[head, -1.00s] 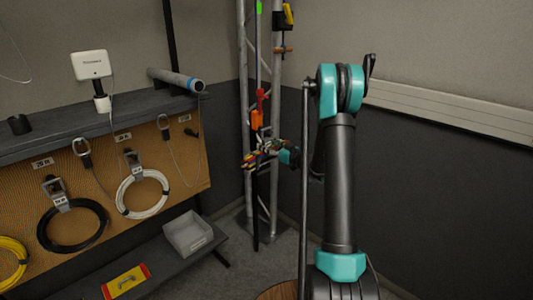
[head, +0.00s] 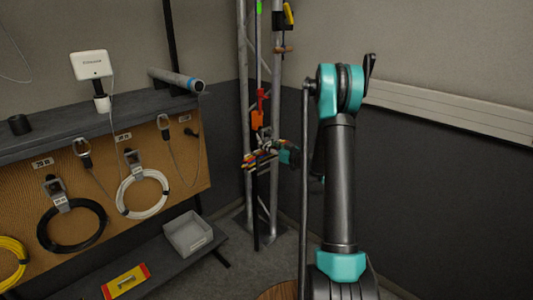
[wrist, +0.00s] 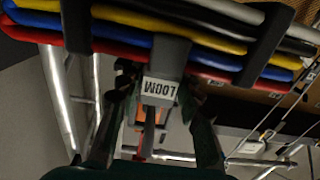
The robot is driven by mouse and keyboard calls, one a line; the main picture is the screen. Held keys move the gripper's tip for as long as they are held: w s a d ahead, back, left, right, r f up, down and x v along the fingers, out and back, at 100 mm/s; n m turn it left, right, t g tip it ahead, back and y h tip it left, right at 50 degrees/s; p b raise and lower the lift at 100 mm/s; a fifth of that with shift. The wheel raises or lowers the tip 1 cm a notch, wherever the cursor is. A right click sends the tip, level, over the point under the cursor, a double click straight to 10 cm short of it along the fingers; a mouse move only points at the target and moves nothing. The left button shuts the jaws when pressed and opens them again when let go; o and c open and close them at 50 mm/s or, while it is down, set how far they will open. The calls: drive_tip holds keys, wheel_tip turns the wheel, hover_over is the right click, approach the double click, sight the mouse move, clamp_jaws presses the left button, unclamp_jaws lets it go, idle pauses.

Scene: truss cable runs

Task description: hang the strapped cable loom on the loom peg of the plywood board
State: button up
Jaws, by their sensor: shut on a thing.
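The cable loom (wrist: 225,30) is a bundle of black, white, yellow, blue and red cables with dark straps. It crosses the top of the wrist view, and a grey tab with an upside-down LOOM label (wrist: 160,93) hangs from its middle. My gripper (wrist: 158,80) is shut on this tab, with one finger on each side. In the head view the loom (head: 258,155) is small, held in front of the truss by my gripper (head: 277,149). The plywood board (head: 110,178) is at the left, apart from the loom. I cannot tell which of its fittings is the loom peg.
Black (head: 70,246), white (head: 142,212) and yellow (head: 12,262) cable coils hang on the board. A dark shelf (head: 70,137) runs above it. A grey bin (head: 188,235) sits on a low bench. The metal truss (head: 246,80) stands close to the loom.

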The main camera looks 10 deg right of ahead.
sight(268, 139)
clamp_jaws()
drive_tip(key=shift+r, duration=0.25)
drive_tip(key=shift+r, duration=1.1)
drive_tip(key=shift+f, duration=0.25)
drive_tip(key=shift+s+d+r, duration=0.25)
drive_tip(key=shift+s+d, duration=0.3)
drive_tip(key=shift+s, duration=0.1)
drive_tip(key=shift+s+d, duration=0.15)
drive_tip(key=shift+s, duration=0.05)
